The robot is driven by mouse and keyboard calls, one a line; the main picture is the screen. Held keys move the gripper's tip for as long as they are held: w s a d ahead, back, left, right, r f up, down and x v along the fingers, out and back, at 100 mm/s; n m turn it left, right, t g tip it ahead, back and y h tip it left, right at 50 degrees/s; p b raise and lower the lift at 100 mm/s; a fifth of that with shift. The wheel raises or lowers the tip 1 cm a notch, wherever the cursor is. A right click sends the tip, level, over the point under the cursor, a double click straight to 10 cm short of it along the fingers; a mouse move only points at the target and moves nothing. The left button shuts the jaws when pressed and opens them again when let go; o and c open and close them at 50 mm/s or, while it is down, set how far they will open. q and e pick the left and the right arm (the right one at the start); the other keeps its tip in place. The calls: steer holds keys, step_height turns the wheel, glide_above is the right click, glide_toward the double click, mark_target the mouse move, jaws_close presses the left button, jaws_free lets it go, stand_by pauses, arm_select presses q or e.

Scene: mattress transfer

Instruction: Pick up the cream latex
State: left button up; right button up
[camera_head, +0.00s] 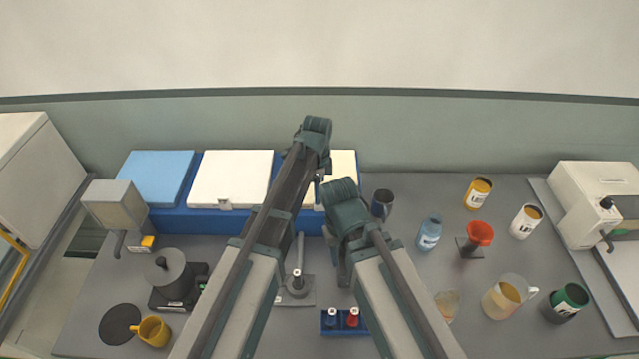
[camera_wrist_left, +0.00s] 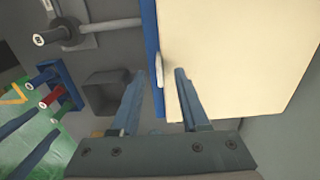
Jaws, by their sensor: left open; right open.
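The cream latex slab (camera_head: 345,164) lies in the right part of the blue tray (camera_head: 172,220), partly hidden behind my left arm. In the left wrist view the cream slab (camera_wrist_left: 235,55) is large, with a small pale tab (camera_wrist_left: 159,72) on its edge. My left gripper (camera_wrist_left: 160,74) is open, with its fingers on either side of the tab and slab edge; I cannot tell if they touch. In the head view my left gripper (camera_head: 319,178) is at the slab's front. My right gripper (camera_head: 343,275) is lower, over the table, its fingers mostly hidden.
A white slab (camera_head: 232,178) and a blue slab (camera_head: 155,177) lie to the left in the tray. Several cups and bottles, including a red funnel (camera_head: 480,234), stand on the right. A small blue rack (camera_head: 343,329) is near the front, and a grey grinder (camera_head: 167,268) is left.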

arm_select(q)
step_height(320, 180, down, 2)
steer(key=shift+f+b, duration=0.1)
steer(key=shift+b, duration=0.45)
jaws_close()
stand_by(1.0)
